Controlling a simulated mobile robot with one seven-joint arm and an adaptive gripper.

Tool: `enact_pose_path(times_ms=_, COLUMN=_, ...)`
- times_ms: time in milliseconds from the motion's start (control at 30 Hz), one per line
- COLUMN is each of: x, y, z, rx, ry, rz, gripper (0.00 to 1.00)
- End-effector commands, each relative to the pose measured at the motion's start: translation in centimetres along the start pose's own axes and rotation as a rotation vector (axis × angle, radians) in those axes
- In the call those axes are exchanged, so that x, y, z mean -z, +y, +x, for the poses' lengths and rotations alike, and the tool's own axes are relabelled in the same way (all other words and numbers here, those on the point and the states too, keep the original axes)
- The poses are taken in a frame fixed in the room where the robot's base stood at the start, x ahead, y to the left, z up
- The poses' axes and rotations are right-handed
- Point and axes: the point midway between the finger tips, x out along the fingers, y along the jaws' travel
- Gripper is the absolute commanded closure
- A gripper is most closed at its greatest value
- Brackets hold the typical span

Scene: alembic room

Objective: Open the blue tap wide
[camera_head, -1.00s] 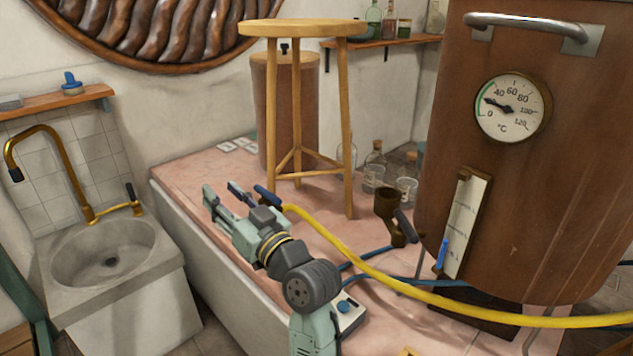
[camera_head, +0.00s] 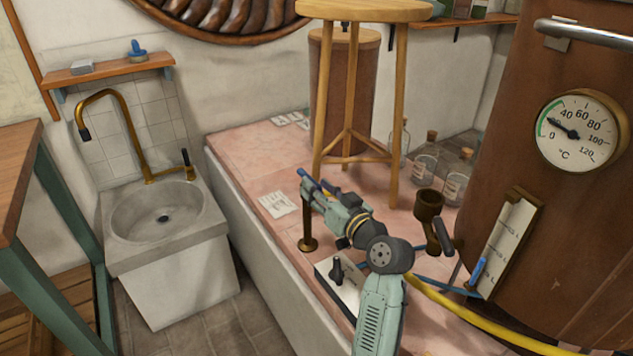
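A blue lever (camera_head: 309,184) shows at the top of a slim brass post (camera_head: 307,228), which stands upright on the pink tiled ledge; this looks like the blue tap. My gripper (camera_head: 312,192) is at the top of this post, with its fingers pointing left and beside or around the lever. The fingers and lever overlap, so contact and finger gap are unclear. A smaller blue handle (camera_head: 477,271) sits at the foot of the gauge on the copper vessel.
A wooden stool (camera_head: 361,12) stands behind my gripper. A brass cup-like fitting (camera_head: 429,208), glass bottles (camera_head: 425,168) and a yellow hose (camera_head: 455,318) lie to the right. A control box (camera_head: 341,284) is below. A stone sink (camera_head: 165,215) is left of the ledge.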

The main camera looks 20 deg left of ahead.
Motion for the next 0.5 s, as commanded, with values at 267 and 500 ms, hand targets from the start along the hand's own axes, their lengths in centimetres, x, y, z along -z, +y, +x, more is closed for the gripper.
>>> enact_pose_path(times_ms=267, x=0.02, y=-0.02, z=1.27, rx=0.000, ry=0.001, rz=-0.001, gripper=0.65)
enact_pose_path(times_ms=500, x=0.00, y=-0.02, z=1.25, rx=0.000, ry=0.001, rz=-0.001, gripper=0.69)
